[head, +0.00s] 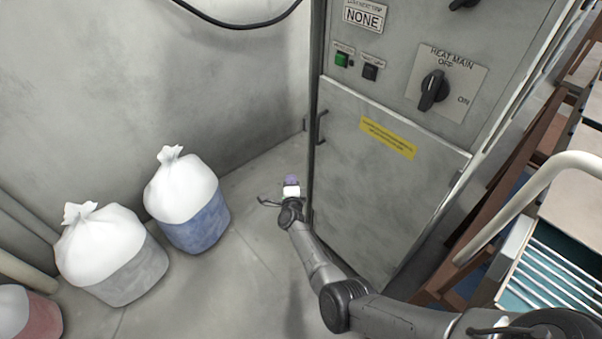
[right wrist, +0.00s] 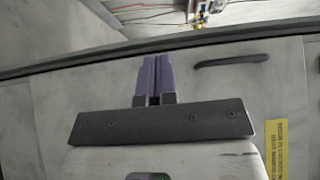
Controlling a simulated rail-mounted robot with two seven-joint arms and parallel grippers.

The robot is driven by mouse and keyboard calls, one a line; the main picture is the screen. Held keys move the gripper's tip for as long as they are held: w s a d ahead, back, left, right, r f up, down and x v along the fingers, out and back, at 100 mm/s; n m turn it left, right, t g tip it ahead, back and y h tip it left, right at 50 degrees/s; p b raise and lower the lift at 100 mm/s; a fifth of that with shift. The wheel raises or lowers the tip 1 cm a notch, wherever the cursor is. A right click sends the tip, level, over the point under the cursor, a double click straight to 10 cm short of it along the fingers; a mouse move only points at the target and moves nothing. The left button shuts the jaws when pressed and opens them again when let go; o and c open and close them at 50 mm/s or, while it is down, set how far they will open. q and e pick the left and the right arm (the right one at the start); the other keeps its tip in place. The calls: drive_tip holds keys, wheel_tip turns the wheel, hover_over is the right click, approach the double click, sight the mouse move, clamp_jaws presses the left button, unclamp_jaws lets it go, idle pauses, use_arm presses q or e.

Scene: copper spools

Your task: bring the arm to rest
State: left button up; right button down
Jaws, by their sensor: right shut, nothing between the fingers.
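My right arm reaches in from the lower right of the head view. My right gripper (head: 291,181) is beside the lower left edge of a grey cabinet (head: 375,190). In the right wrist view its two purple fingers (right wrist: 154,78) are together with nothing between them. The cabinet door with its dark handle (right wrist: 231,60) and yellow label (right wrist: 285,148) lies beyond the fingers. Whether the gripper touches the cabinet cannot be told. My left gripper is not in view.
Tied sacks, one blue and white (head: 187,205) and one grey and white (head: 112,255), stand on the floor at left. A red one (head: 28,312) is cut off at the corner. A pale rail (head: 530,200) and brown frames are at right. Floor between the sacks and cabinet is clear.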

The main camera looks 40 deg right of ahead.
drive_tip(key=a, duration=0.7)
drive_tip(key=shift+a, duration=0.35)
drive_tip(key=shift+w, duration=0.1)
